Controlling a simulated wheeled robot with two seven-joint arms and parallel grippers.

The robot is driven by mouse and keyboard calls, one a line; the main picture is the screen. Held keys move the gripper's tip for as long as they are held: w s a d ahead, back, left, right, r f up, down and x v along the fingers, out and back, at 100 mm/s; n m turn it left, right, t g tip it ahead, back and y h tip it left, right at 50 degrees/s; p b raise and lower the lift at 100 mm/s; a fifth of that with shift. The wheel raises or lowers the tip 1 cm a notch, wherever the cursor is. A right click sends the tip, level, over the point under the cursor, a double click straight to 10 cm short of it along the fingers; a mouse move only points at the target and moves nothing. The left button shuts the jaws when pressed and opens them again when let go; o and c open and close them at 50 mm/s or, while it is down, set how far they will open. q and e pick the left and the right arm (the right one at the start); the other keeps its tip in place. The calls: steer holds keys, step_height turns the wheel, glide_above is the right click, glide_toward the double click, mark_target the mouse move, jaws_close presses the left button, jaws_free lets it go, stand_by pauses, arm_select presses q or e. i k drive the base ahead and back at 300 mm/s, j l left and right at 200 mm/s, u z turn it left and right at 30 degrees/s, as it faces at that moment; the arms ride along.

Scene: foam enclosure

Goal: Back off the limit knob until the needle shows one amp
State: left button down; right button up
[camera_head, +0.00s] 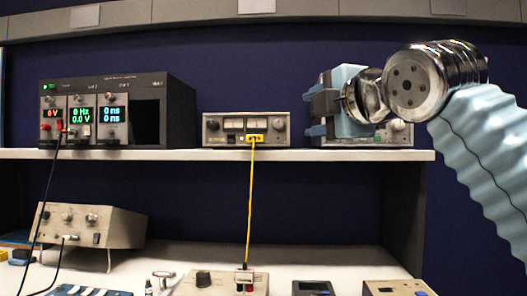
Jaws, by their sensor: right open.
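A grey bench unit with two small pale meter windows (245,128) stands mid-shelf. It has a knob on its left (212,125) and another on its right (279,124). A yellow lead plugs into its front. The needles are too small to read. A second grey unit (395,133) at the shelf's right end has a knob at its right, but is mostly hidden behind my right gripper (322,104). That gripper is open, in front of that unit's left part; contact cannot be told. I cannot tell which knob is the limit knob. My left gripper is not in view.
A black rack unit (155,105) with lit green and blue displays stands at the shelf's left. The white shelf (300,155) has bare gaps between units. Below, a beige unit (95,226) and several boxes sit on the bench. The yellow lead (251,195) hangs in front of the shelf.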

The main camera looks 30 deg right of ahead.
mark_target(278, 124)
steer(key=k+j, duration=0.15)
steer(key=k, duration=0.6)
steer(key=k+j, duration=0.15)
steer(key=k, duration=0.6)
